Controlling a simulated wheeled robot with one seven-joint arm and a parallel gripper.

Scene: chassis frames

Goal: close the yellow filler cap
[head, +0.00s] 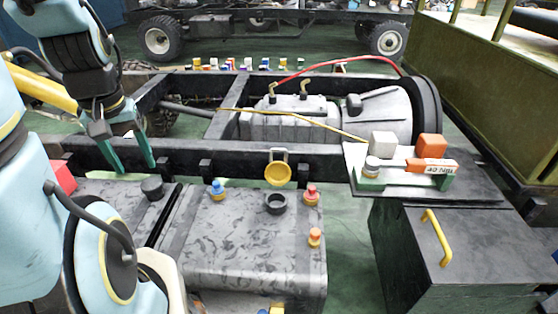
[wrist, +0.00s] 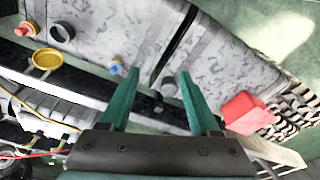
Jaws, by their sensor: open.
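The yellow filler cap (head: 279,174) stands open on its hinge at the back edge of the grey tank (head: 250,250). The dark filler neck (head: 276,203) is in front of it, uncovered. In the wrist view the yellow cap (wrist: 47,58) and the neck (wrist: 62,31) are at the upper left. My gripper (head: 134,172) is open and empty, to the left of the cap, above the frame rail and the left tank. Its green fingers (wrist: 152,92) show apart in the wrist view, with nothing between them touched.
A blue-topped valve (head: 217,189) stands left of the neck; red (head: 311,194) and orange (head: 315,236) knobs stand right. A black cap (head: 152,188) and a red block (head: 60,177) are near my gripper. The black frame rail (head: 230,160) runs behind the tanks.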

